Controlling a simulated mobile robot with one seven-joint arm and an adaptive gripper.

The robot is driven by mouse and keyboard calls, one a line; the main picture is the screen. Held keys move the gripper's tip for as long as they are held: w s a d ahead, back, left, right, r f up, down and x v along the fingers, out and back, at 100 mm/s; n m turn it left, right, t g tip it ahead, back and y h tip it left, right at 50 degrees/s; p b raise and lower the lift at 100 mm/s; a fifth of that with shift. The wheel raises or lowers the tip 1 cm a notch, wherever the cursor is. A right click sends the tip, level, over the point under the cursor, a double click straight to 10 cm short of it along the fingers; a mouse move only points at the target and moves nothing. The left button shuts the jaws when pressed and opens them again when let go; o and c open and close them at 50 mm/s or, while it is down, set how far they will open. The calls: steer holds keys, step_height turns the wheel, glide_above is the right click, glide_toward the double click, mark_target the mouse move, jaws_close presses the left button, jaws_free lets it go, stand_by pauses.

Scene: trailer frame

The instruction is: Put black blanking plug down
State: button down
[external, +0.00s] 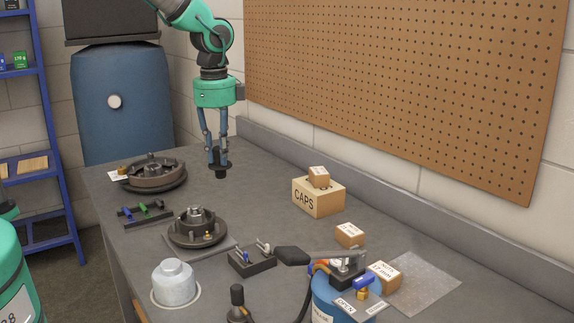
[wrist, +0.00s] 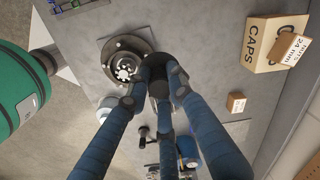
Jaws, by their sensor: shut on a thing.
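My gripper (external: 218,158) is shut on the black blanking plug (external: 220,172) and holds it above the grey bench top. In the wrist view my gripper (wrist: 160,78) has its blue fingers closed together, and the plug (wrist: 159,90) shows only as a dark shape between them, mostly hidden. In the external view the plug hangs upright below the fingertips, clear of the things on the bench.
A hub on a dark disc (external: 197,232) and another (external: 155,176) stand left of my gripper. A CAPS box (external: 318,198) with a smaller box on top stands right. A blue canister (external: 335,305) is in front. Bare bench (external: 262,195) lies between my gripper and the CAPS box.

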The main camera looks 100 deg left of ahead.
steer(key=s+a+n, duration=0.1)
steer(key=s+a, duration=1.2)
steer(key=a, duration=0.1)
steer(key=f, duration=0.5)
steer(key=shift+s+a, duration=0.2)
steer(key=shift+s, duration=0.1)
steer(key=shift+f+b, duration=0.6)
steer(key=shift+f, duration=1.8)
steer(key=shift+f, duration=0.1)
steer(key=shift+f+b, duration=0.45)
steer(key=shift+f, duration=1.95)
steer(key=shift+f, duration=0.15)
